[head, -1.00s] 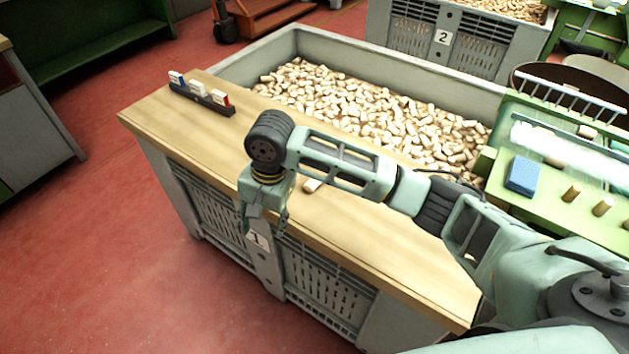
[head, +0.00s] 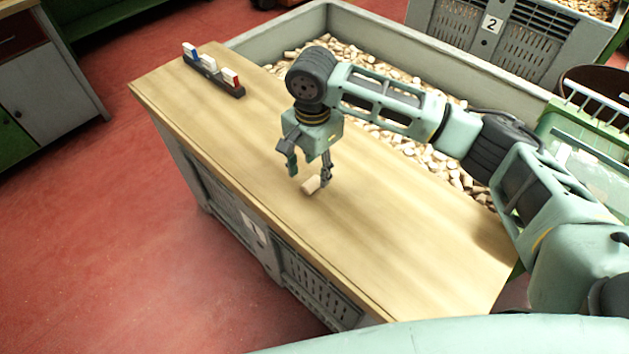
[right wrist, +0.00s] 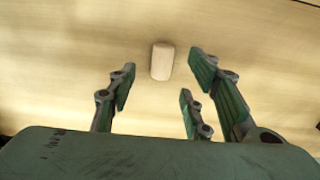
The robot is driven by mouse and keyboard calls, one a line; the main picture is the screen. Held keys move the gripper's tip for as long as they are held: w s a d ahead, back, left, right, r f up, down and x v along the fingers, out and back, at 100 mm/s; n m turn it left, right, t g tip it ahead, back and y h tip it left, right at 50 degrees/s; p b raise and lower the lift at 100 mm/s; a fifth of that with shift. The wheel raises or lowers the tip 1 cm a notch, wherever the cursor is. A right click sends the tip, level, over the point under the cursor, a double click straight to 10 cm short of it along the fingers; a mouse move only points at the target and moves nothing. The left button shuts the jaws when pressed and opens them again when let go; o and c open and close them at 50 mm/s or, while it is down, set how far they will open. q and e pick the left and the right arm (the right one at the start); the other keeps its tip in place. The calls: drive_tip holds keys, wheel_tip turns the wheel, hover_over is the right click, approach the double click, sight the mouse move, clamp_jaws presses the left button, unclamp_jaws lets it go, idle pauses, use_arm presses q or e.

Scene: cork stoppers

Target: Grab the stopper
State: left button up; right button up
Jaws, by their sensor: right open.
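A single pale cork stopper (head: 311,185) lies on its side on the wooden board. It also shows in the right wrist view (right wrist: 162,61), above the middle, beyond the fingertips. My right gripper (head: 308,178) is open and points down above the board, with the stopper close below its fingers. In the right wrist view its green-padded fingers (right wrist: 160,88) are spread apart with nothing between them. Whether the fingertips touch the board cannot be told. My left gripper is not in view.
The wooden board (head: 400,245) is mostly clear around the stopper. A black holder (head: 214,76) with small blue, white and red pieces stands at its far left. Behind is a grey bin (head: 372,27) full of corks. A green machine (head: 585,130) stands at the right.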

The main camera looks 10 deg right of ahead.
sight(312, 181)
wheel_tip(312, 181, down, 4)
drive_tip(key=shift+a+r, duration=0.1)
drive_tip(key=shift+w+f, duration=0.1)
drive_tip(key=shift+f, duration=0.45)
drive_tip(key=shift+c, duration=0.7)
drive_tip(key=c, duration=0.6)
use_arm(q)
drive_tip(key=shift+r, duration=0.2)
use_arm(e)
drive_tip(key=shift+c, duration=0.5)
